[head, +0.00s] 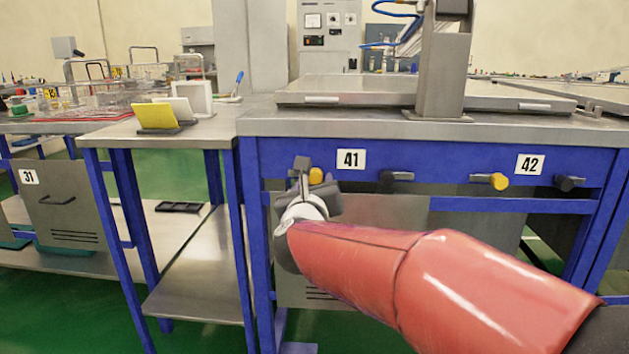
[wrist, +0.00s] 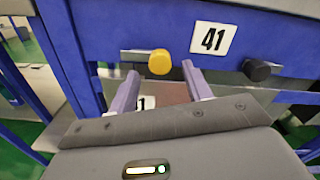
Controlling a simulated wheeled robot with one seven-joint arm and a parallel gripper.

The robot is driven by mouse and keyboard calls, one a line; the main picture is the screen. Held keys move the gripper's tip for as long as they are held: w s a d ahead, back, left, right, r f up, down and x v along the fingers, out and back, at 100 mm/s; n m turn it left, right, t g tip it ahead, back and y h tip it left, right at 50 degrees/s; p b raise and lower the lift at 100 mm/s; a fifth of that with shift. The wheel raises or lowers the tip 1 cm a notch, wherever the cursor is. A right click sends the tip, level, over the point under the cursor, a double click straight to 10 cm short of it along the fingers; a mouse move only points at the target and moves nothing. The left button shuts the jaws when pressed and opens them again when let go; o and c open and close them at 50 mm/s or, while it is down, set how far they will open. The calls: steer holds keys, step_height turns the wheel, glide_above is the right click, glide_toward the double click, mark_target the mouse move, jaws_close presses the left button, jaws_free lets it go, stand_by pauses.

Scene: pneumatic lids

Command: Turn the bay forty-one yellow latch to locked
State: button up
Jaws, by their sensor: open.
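The yellow latch (wrist: 160,62) of bay 41 is a round yellow knob on the blue front rail, left of the "41" label (wrist: 213,38) in the wrist view. My gripper (wrist: 160,78) is open, its two fingers pointing at the rail, one below and to each side of the knob. I cannot tell whether the fingers reach around it. In the head view the yellow latch (head: 316,176) shows just beyond my gripper (head: 306,170), which partly hides it. The "41" label (head: 351,159) is to its right. The latch's handle direction is mostly hidden.
A black knob (head: 396,177) sits right of the 41 label. Bay 42 has its own yellow knob (head: 498,181) and black knob (head: 568,183). The steel worktop (head: 330,122) overhangs the rail. A side table (head: 185,139) with a yellow card stands at left.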

steer(key=shift+w, duration=1.25)
steer(key=c, duration=1)
steer(key=shift+o, duration=0.2)
